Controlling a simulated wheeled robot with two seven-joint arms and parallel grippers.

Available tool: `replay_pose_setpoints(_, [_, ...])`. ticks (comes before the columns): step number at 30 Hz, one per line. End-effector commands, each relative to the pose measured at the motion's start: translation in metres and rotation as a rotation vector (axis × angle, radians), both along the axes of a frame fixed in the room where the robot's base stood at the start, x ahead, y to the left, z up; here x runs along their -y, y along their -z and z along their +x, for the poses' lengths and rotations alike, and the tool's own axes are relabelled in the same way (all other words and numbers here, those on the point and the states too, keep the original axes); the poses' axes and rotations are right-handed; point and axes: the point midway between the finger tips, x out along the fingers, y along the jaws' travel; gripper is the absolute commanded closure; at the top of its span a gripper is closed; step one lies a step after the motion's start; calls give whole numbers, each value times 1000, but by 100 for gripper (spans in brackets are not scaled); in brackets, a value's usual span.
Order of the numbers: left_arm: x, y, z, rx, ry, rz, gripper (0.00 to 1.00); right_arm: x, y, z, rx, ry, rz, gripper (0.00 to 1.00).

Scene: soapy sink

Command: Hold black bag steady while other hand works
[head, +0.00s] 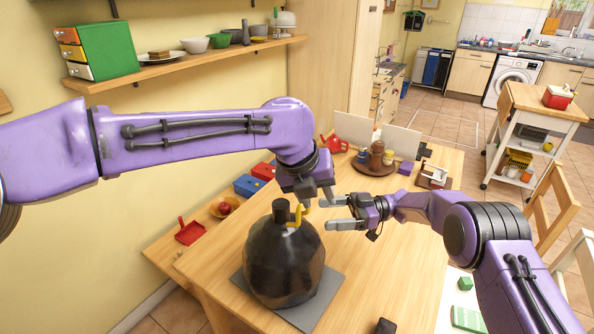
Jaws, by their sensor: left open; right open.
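The black bag (284,262) is a round, faceted dark bundle with a short neck on top. It stands upright on a grey mat (318,310) on the wooden table. A yellow piece (298,216) shows beside its neck. My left gripper (306,201) points down just above and right of the neck; it is open, and its fingers are partly hidden. My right gripper (327,213) is open and empty, with its fingers pointing left at the bag's upper right. The two grippers are very close together; I cannot tell whether they touch.
A turntable (372,168) with brown jars and a red teapot (335,144) stand at the table's back. A blue box (248,186), a red box (263,171), a bowl (224,207) and a red dustpan (189,232) lie left. Green blocks (466,284) lie right.

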Motion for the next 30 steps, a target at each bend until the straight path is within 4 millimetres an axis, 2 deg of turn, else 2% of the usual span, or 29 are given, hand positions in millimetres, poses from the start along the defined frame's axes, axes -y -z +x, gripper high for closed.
replay_pose_setpoints(1, [-10, -18, 4, 46, 85, 69, 57, 0, 1, 1, -2, 0, 0, 25])
replay_pose_setpoints(3, [-23, -36, 8, 90, 188, 158, 57, 0, 2, 1, -2, 0, 0, 25])
replay_pose_setpoints(7, [-36, -55, 9, 128, 294, 252, 57, 0, 2, 2, -2, 0, 0, 25])
replay_pose_setpoints(11, [-39, -58, 9, 133, 317, 273, 57, -10, 2, 1, -2, -2, 0, 25])
replay_pose_setpoints(21, [-39, -57, 9, 131, 312, 272, 57, -80, 1, -3, -1, -2, 0, 25])
replay_pose_setpoints(24, [-39, -56, 9, 131, 312, 272, 57, -94, 2, -4, 0, -2, -1, 25])
replay_pose_setpoints(30, [-39, -56, 9, 130, 313, 271, 57, -105, 1, -4, -1, 1, -1, 25])
